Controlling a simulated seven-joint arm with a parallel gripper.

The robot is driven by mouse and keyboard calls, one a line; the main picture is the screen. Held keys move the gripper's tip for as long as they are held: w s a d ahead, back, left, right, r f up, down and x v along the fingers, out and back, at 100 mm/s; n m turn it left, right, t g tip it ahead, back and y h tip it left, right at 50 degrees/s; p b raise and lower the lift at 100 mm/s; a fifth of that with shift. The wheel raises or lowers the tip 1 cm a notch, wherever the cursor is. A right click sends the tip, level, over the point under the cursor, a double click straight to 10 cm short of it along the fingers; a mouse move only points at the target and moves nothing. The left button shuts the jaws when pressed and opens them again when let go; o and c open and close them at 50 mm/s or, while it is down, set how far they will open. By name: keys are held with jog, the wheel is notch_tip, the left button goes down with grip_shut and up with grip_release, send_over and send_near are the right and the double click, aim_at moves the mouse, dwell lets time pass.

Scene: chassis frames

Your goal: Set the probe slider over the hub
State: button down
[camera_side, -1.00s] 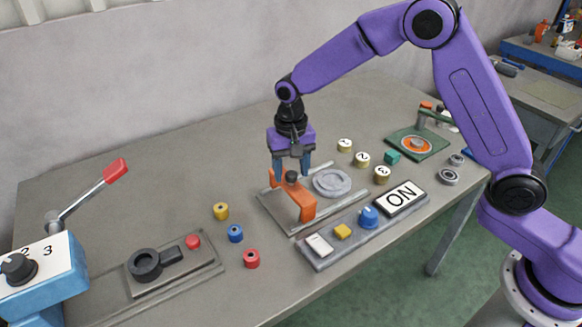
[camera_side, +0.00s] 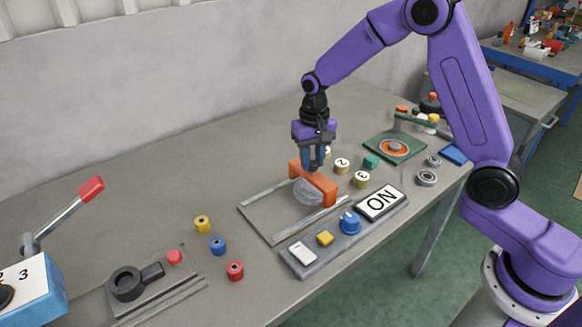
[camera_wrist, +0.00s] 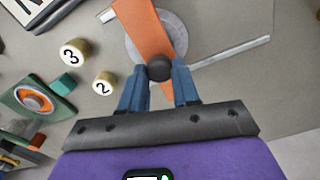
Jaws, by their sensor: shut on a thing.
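The probe slider is an orange bridge (camera_side: 318,184) that straddles the two rails of a grey base plate. It now spans across the hub, a pale grey ribbed disc (camera_side: 305,194). In the wrist view the orange bridge (camera_wrist: 150,30) crosses the disc (camera_wrist: 181,32), which shows on both sides of it. My gripper (camera_side: 316,166) is shut on the slider's dark round knob (camera_wrist: 159,68), with blue fingers on either side of it. The part of the disc under the bridge is hidden.
A control panel (camera_side: 297,258) with a blue dial, buttons and an ON display lies in front of the rails. Numbered cylinders (camera_side: 342,165) and a green fixture (camera_side: 374,148) stand to the right. Coloured spools (camera_side: 217,246) stand left. The bare left part of the base plate (camera_side: 268,216) is clear.

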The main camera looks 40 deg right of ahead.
jog(key=shift+d, duration=0.6)
jog(key=c, duration=0.8)
grip_release()
jog(key=shift+d, duration=0.1)
jog(key=shift+r, duration=0.1)
jog(key=shift+r, duration=0.3)
notch_tip(320, 180, up, 17)
jog(key=shift+f, duration=0.15)
jog(key=shift+s, duration=0.1)
